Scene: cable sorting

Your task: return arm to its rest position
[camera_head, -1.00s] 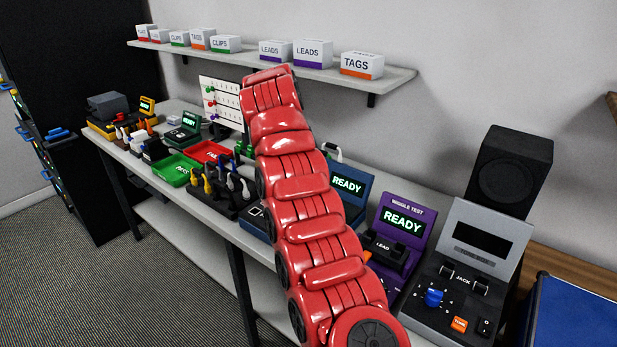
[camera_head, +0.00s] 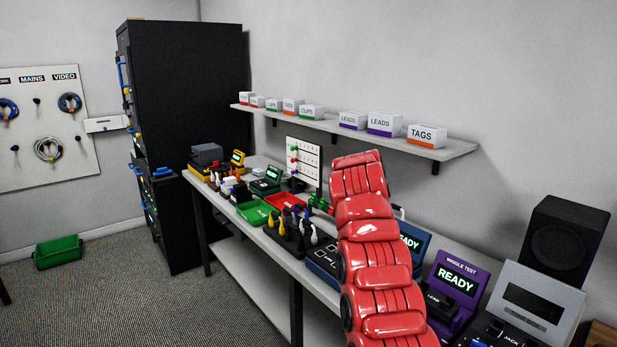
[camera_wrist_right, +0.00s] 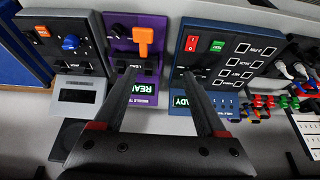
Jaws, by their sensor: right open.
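My red right arm reaches up from the bottom of the head view across the bench (camera_head: 262,240); its gripper is hidden there behind the arm. In the right wrist view my right gripper (camera_wrist_right: 158,88) is open, its two dark fingers spread with nothing between the tips. It hangs over the purple tester (camera_wrist_right: 137,45) and the blue tester (camera_wrist_right: 225,62), which both show READY screens. I cannot tell whether the fingers touch either one. My left gripper is not in view.
A grey jack tester (camera_head: 535,300) and a black speaker (camera_head: 563,245) stand at the right. Green (camera_head: 254,212) and red trays (camera_head: 285,201) lie on the bench. A shelf (camera_head: 455,150) with labelled boxes hangs above.

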